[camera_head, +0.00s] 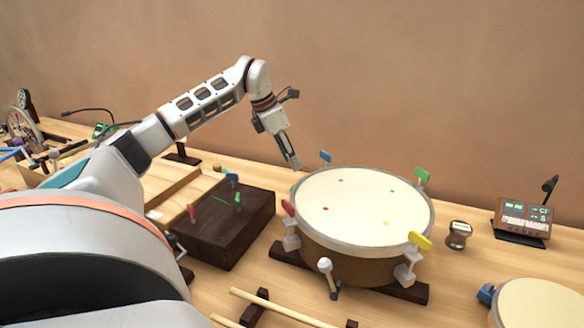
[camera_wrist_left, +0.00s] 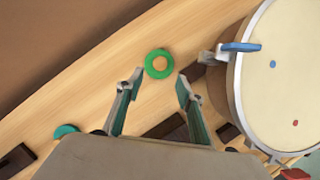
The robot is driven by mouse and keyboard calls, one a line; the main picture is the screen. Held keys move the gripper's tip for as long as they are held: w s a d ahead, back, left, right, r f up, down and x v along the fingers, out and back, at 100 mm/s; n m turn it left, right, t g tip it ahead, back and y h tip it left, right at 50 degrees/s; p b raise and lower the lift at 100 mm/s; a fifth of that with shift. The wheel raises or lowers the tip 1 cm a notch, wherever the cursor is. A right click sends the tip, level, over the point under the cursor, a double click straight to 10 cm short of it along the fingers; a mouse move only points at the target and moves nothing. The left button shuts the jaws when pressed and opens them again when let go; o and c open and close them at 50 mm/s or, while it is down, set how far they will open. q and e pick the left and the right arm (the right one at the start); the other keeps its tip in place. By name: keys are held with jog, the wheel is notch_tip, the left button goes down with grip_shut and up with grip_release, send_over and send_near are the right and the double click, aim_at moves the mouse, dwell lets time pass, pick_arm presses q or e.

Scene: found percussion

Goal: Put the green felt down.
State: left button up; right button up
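The green felt (camera_wrist_left: 158,64) is a flat green ring in the left wrist view. It appears to lie on the wooden table beside the drum (camera_wrist_left: 285,90), with pale wood showing through its hole. My left gripper (camera_wrist_left: 158,79) is open, with its two fingers apart and nothing between them. The ring lies just beyond the fingertips, roughly centred between them. In the head view my left gripper (camera_head: 291,163) points down behind the drum's left rim. I cannot make out the ring in the head view. My right gripper is not in view.
The drum (camera_head: 365,205) carries coloured tabs, including a blue tab (camera_wrist_left: 240,47) near the green ring. A teal ring (camera_wrist_left: 66,131) lies on the table to the left. A dark wooden box (camera_head: 235,240) stands left of the drum. A small device (camera_head: 524,220) stands right.

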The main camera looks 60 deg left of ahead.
pick_arm(q)
jog(key=shift+p+v, duration=0.4)
jog(key=shift+v, duration=1.35)
